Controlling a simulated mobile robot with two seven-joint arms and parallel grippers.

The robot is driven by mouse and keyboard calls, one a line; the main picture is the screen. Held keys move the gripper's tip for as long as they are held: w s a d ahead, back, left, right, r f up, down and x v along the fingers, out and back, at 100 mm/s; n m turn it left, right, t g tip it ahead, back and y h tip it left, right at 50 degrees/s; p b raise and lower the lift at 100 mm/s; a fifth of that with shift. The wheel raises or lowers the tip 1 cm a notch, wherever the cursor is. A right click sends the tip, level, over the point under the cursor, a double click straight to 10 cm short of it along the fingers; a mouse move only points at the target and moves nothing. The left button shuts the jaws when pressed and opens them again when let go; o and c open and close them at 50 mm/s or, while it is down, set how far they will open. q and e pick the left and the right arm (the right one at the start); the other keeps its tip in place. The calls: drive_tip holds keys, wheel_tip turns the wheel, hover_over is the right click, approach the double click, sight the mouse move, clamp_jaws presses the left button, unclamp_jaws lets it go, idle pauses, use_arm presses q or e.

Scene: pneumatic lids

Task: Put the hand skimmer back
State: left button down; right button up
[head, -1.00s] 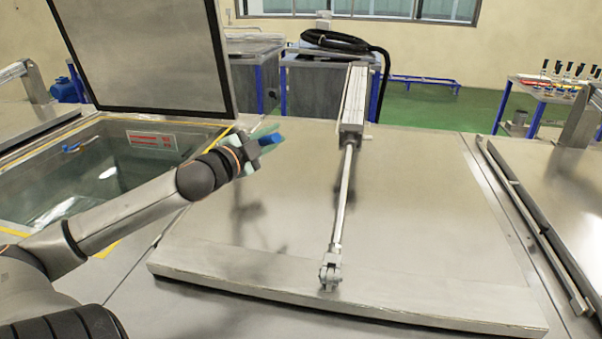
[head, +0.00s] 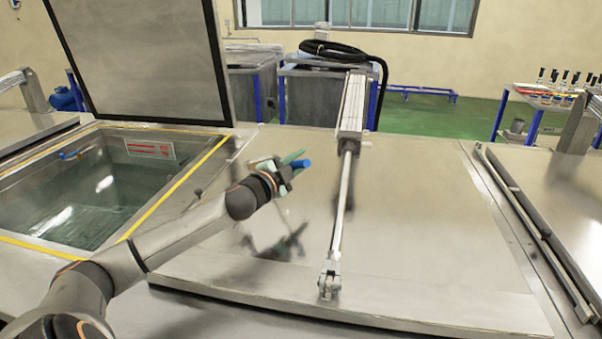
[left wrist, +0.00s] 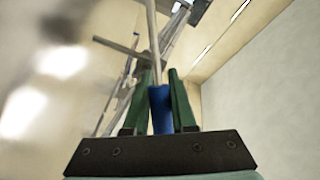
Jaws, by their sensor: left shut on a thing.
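My left gripper (head: 290,167) is above the closed steel lid, left of its pneumatic cylinder. It is shut on the blue handle of the hand skimmer (head: 302,164), which pokes out past the fingers. In the left wrist view the blue handle (left wrist: 161,110) sits between the two green fingers (left wrist: 160,102), and a thin grey rod runs away from it. The skimmer's head cannot be made out. My right gripper is in neither view.
An open water tank (head: 215,150) lies at the left under a raised lid (head: 140,60). A small blue item (head: 69,155) is at its far rim. The pneumatic cylinder (head: 352,105) stands over the closed lid (head: 420,220).

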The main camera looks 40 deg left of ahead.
use_arm(q)
drive_tip(key=shift+w+f, duration=0.15)
drive_tip(key=shift+f, duration=1.6)
drive_tip(key=c, duration=0.7)
unclamp_jaws()
drive_tip(key=shift+c, duration=0.2)
drive_tip(key=shift+s+d+b, duration=0.1)
drive_tip(key=shift+s+d, duration=0.15)
drive_tip(key=shift+s, duration=1.75)
drive_tip(key=shift+s+d+b, duration=0.1)
drive_tip(key=shift+s+d, duration=0.2)
drive_tip(key=shift+s, duration=1.65)
drive_tip(key=shift+s+d+b, duration=0.1)
drive_tip(key=shift+s+d, duration=0.15)
drive_tip(key=shift+s, duration=1.75)
